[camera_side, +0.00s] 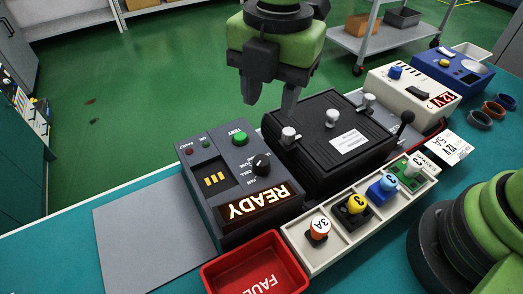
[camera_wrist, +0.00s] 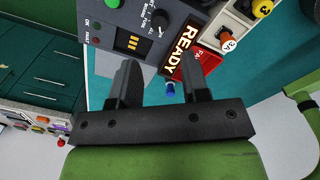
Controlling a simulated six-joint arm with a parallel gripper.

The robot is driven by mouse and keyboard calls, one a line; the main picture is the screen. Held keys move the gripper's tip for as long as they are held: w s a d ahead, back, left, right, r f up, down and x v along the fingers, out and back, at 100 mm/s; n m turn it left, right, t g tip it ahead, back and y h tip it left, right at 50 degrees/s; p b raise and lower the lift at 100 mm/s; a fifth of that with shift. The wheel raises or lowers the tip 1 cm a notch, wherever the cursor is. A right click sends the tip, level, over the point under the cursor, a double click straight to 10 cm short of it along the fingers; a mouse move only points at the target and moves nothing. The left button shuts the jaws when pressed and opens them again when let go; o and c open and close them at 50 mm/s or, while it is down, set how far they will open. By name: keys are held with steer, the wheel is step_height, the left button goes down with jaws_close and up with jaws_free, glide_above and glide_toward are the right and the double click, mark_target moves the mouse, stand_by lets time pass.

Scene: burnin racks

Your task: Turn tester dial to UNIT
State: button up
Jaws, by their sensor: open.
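The tester (camera_side: 225,185) is a dark grey box with a lit READY display (camera_side: 258,203), a green TEST button (camera_side: 240,138) and a black dial (camera_side: 261,164). Small labels surround the dial; its exact setting is too small to read. The dial also shows at the top of the wrist view (camera_wrist: 160,18), beyond my fingertips. My gripper (camera_side: 271,106) is open and empty, pointing down above the back of the black lidded box and the tester, apart from the dial. Both fingers show in the wrist view (camera_wrist: 162,64) with a gap between them.
A black box with metal knobs (camera_side: 325,120) stands right of the tester. A white tray (camera_side: 340,245) of numbered coloured plugs lies in front. A red bin (camera_side: 235,275) and grey mat (camera_side: 145,235) flank the tester. A cream 12V unit (camera_side: 405,85) and blue device (camera_side: 452,65) stand farther back.

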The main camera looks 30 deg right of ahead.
mark_target(262, 160)
steer(key=f, duration=0.1)
steer(key=a+f+n, duration=0.1)
steer(key=f+n, duration=0.1)
steer(key=shift+a, duration=0.25)
step_height(262, 160, down, 9)
steer(key=shift+f, duration=0.1)
steer(key=c, duration=0.6)
